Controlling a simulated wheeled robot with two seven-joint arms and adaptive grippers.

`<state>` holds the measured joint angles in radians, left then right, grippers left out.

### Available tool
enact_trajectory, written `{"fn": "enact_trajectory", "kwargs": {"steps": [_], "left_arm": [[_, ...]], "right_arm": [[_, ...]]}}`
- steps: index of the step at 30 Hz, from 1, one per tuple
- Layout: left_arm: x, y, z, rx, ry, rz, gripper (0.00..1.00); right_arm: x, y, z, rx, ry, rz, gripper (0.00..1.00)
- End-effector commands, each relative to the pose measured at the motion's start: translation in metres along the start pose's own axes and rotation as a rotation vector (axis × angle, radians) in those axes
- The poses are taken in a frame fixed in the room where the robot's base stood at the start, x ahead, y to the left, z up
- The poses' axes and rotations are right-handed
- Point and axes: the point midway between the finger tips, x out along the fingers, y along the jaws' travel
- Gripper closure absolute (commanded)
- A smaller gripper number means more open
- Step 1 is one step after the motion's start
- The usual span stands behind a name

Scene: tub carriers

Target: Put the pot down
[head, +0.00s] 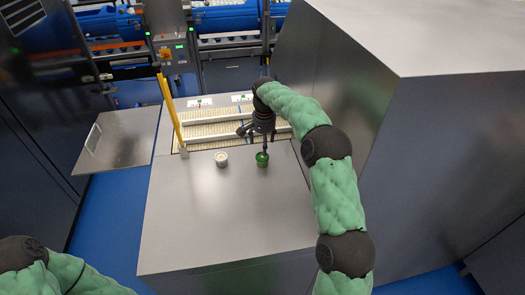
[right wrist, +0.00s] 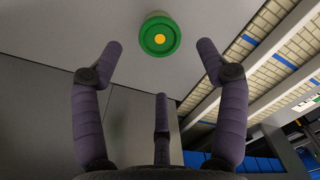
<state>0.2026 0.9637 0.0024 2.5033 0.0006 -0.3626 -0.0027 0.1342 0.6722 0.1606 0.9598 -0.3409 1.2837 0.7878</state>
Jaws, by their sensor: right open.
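A small green pot (head: 262,159) stands upright on the grey worktop, near its back edge. In the right wrist view the green pot (right wrist: 146,40) shows a round green top with a yellow centre, just past my fingertips. My right gripper (head: 264,143) is just above and behind the green pot in the head view. In the right wrist view my right gripper (right wrist: 162,60) has its fingers spread, with nothing held between them and a gap to the pot. A small white pot (head: 221,159) stands to the left of the green one. My left gripper is out of view.
The grey worktop (head: 220,220) is bare in front of the pots. Behind it lies a pale slatted bed (head: 210,131) with white rails, and a yellow post (head: 171,112) stands at its left. A tall grey cabinet (head: 430,140) closes off the right side.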

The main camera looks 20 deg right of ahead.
Motion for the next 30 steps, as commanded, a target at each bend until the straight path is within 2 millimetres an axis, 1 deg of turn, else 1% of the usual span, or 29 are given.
{"fn": "enact_trajectory", "kwargs": {"steps": [1,3,6,9,30], "left_arm": [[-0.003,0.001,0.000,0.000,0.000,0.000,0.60],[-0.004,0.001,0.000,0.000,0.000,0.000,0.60],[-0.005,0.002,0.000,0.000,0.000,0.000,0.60],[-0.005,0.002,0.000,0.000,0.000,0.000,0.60],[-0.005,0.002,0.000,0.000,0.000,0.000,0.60]], "right_arm": [[-0.009,0.000,0.000,0.000,0.001,-0.001,0.26],[-0.018,-0.001,0.000,0.000,0.000,-0.001,0.26],[-0.026,0.000,0.000,-0.001,-0.001,0.000,0.26],[-0.030,0.000,0.000,-0.001,-0.001,0.001,0.26],[-0.030,0.000,0.000,-0.001,-0.001,0.001,0.26]]}}
